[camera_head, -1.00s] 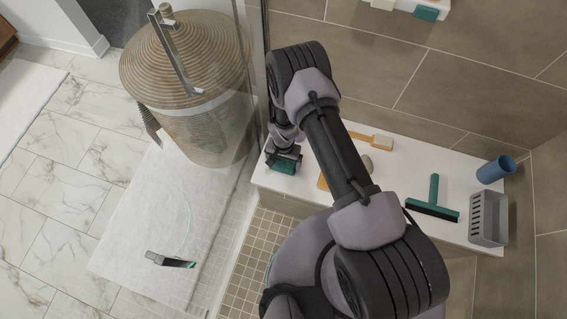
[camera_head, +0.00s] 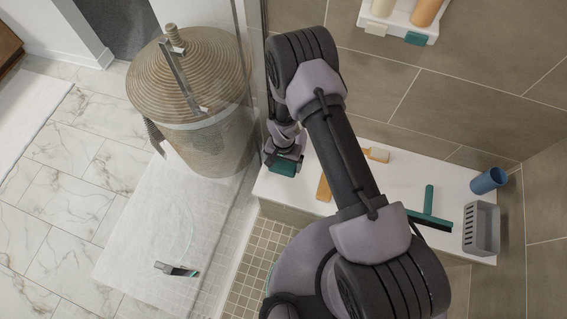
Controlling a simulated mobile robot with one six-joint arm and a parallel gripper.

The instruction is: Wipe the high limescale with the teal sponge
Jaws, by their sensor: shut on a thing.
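My gripper (camera_head: 284,156) is shut on a teal block, which looks like the teal sponge (camera_head: 285,168). It is over the left end of the white ledge (camera_head: 420,160), close to the glass panel (camera_head: 250,70). I cannot tell whether the sponge touches the ledge. I cannot make out any limescale on the glass or the tiled wall (camera_head: 450,85).
A squeegee (camera_head: 429,200), a blue cup (camera_head: 488,180), a grey basket (camera_head: 482,228) and a wooden-handled brush (camera_head: 375,154) are on the ledge. A wall shelf (camera_head: 400,22) holds bottles and a small teal piece (camera_head: 416,39). A wicker hamper (camera_head: 190,90) stands beyond the glass.

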